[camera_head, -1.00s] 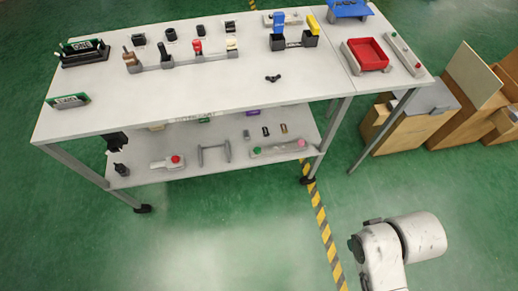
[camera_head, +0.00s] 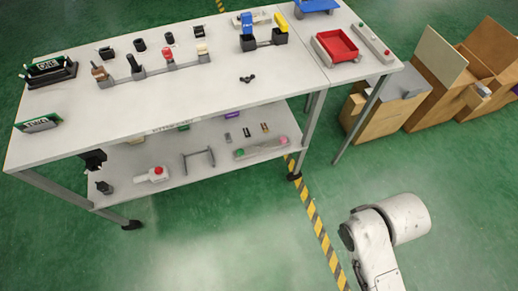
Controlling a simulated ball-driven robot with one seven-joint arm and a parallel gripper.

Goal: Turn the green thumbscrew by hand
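No part is clearly recognisable as a green thumbscrew at this size. A small green round part (camera_head: 240,153) sits at the left end of a grey bar on the lower shelf, with a pink-red part (camera_head: 283,140) at its other end. A small dark wing-shaped piece (camera_head: 247,78) lies alone on the table top; its colour looks black. My white arm shows at the lower right, over the floor and apart from the table. My gripper's fingers are not visible.
The white table (camera_head: 190,105) carries a row of levers (camera_head: 169,60), a red tray (camera_head: 337,45) and a blue-yellow fixture (camera_head: 264,38). Its lower shelf (camera_head: 215,170) holds a red-button box (camera_head: 156,174). Cardboard boxes (camera_head: 378,108) stand right. Floor in front is clear.

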